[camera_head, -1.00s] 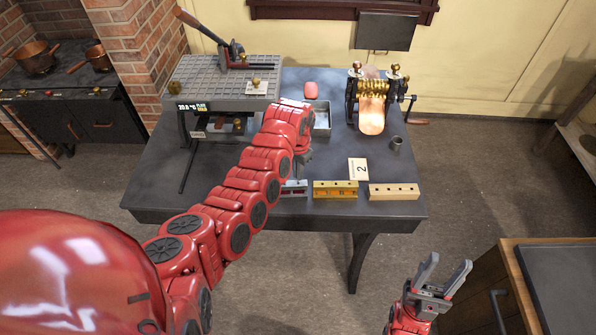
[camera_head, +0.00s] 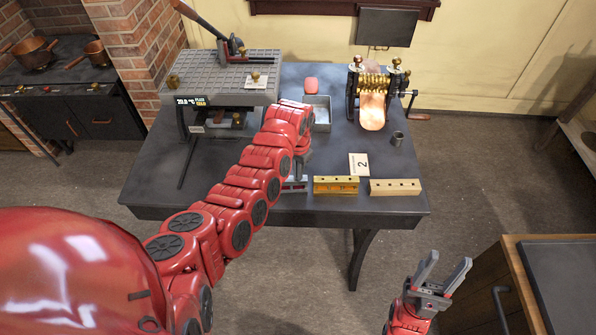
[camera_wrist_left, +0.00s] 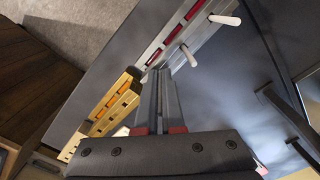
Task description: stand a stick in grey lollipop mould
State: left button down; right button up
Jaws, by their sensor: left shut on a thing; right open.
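The grey lollipop mould (camera_wrist_left: 205,35), with red in its side slots, stands on the table. In the head view my left arm partly hides the mould (camera_head: 296,184). Two white sticks, one farther (camera_wrist_left: 225,19) and one nearer (camera_wrist_left: 188,55), stand up from its top in the wrist view. My left gripper (camera_wrist_left: 159,75) is shut at the mould's near end, in line with the two sticks. The stick between its fingers is mostly hidden, and I cannot tell how deep it sits. My right gripper (camera_head: 447,261) is open and empty, in front of the table.
A golden mould (camera_head: 336,185) and a pale wooden mould (camera_head: 395,187) stand right of the grey one. Behind are a number card (camera_head: 359,164), a small cup (camera_head: 397,139), a metal tray (camera_head: 321,113) and the brass roller (camera_head: 373,100).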

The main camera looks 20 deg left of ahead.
pick_arm(q)
jog(key=shift+f, duration=0.3)
jog(key=c, duration=0.6)
grip_release()
jog(key=shift+c, duration=0.2)
jog(key=shift+r, duration=0.2)
jog(key=shift+r+p, duration=0.55)
jog(key=shift+r, duration=0.35)
jog(key=shift+r, duration=0.15)
jog(key=shift+r+p, duration=0.55)
jog(key=shift+r, duration=0.3)
jog(key=shift+r, duration=0.15)
